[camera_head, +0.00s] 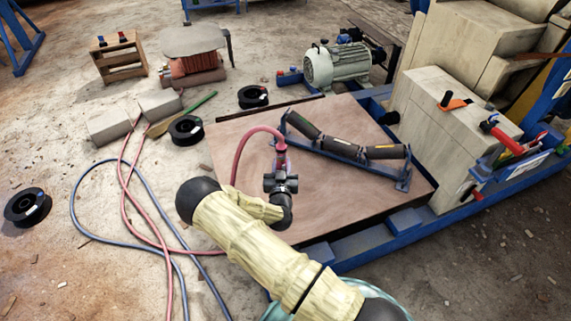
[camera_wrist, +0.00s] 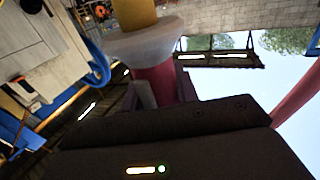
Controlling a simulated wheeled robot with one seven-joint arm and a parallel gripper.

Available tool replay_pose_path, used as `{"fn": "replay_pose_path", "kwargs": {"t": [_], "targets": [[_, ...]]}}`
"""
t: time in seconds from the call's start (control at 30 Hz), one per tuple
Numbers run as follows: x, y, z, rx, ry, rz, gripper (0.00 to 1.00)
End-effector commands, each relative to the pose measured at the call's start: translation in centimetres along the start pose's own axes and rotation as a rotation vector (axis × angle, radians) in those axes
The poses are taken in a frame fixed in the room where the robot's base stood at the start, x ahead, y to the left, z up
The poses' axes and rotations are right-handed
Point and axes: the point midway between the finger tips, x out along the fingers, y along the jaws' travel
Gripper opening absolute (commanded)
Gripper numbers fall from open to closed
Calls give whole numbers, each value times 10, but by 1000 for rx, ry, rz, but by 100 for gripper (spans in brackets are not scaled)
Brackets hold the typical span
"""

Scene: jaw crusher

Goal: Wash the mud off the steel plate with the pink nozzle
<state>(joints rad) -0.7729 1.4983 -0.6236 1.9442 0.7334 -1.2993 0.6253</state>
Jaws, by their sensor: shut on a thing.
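The steel plate (camera_head: 350,206) is a wide flat sheet in the middle of the head view, with a dull reddish-brown, streaky surface. I cannot tell how thick the mud on it is. My gripper (camera_head: 281,170) is above the plate and shut on the pink nozzle (camera_head: 280,147). A pink hose curves from the nozzle down to the left. In the wrist view the pink nozzle (camera_wrist: 155,84) stands between the fingers, with a pale collar and a yellow end. I see no water spray.
A blue roller frame (camera_head: 345,148) with dark rollers lies across the plate's far right part. Pale blocky machinery (camera_head: 440,120) stands to the right. A grey motor (camera_head: 337,64) is behind. Pink and blue hoses (camera_head: 140,215), black spools (camera_head: 186,130) and blocks lie left.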

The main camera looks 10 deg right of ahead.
Motion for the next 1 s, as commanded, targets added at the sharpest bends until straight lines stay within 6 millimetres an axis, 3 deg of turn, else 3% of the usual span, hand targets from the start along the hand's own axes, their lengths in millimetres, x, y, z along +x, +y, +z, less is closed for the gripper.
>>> {"fn": "replay_pose_path", "kwargs": {"t": [1.0], "targets": [[-22,-54,0,0,2,-1,1]]}}
